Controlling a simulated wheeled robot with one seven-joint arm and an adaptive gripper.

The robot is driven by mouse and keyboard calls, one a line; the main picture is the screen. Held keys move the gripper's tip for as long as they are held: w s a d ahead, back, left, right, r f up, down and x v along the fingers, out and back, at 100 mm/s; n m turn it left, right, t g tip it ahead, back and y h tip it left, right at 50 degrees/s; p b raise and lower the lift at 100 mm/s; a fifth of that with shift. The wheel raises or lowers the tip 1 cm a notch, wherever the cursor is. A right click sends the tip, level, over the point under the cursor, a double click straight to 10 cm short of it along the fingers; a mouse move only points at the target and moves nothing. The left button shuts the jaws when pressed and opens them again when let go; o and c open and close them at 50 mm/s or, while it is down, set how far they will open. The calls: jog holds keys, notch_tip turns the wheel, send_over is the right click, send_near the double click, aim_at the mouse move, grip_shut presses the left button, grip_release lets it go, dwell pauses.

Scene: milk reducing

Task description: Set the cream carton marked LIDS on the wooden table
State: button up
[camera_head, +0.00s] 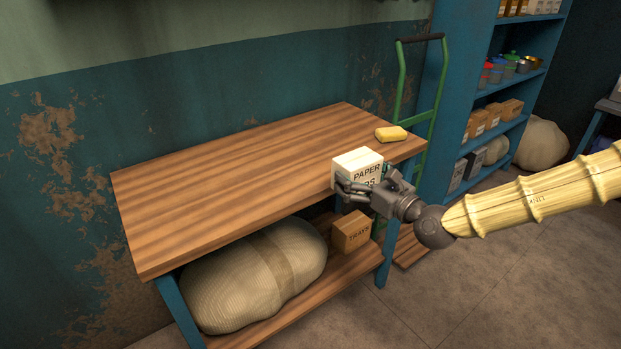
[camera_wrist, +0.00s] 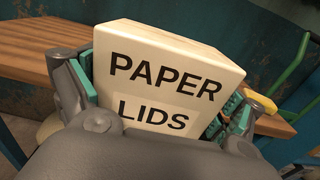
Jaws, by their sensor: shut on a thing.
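The cream carton (camera_head: 358,161) is held in my gripper (camera_head: 363,192) at the front right edge of the wooden table (camera_head: 235,185). In the wrist view the carton (camera_wrist: 165,75) reads PAPER LIDS and sits between the two finger pads, tilted in the picture. My gripper (camera_wrist: 160,110) is shut on its sides. The gripper comes in from the right, in front of the table edge. I cannot tell whether the carton's underside touches the tabletop; the fingers hide its lower part.
The rest of the tabletop is bare. Below, a large sack (camera_head: 255,277) and a brown TRAYS box (camera_head: 351,232) sit on the lower shelf. A green hand truck (camera_head: 401,85) and blue shelving (camera_head: 456,90) stand behind right.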

jog(key=w+a, duration=0.3)
jog(key=w+a+f, duration=0.1)
jog(key=w+a, duration=0.1)
jog(key=a, duration=0.2)
jog(key=w+a, duration=0.3)
jog(key=shift+w+a+f, duration=0.15)
jog(key=shift+w+a, duration=0.1)
jog(key=shift+w, duration=0.1)
jog(key=shift+w+a+f, duration=0.15)
jog(key=shift+f, duration=0.75)
jog(key=shift+w+a+f, duration=0.1)
jog(key=shift+a+f, duration=0.05)
jog(key=shift+f, duration=0.75)
jog(key=o, duration=0.8)
jog(key=shift+f, duration=0.15)
jog(key=shift+s+d, duration=0.15)
jog(key=shift+s, duration=0.05)
jog(key=v, duration=1.1)
jog(key=shift+s+d, duration=0.15)
jog(key=shift+s, duration=0.1)
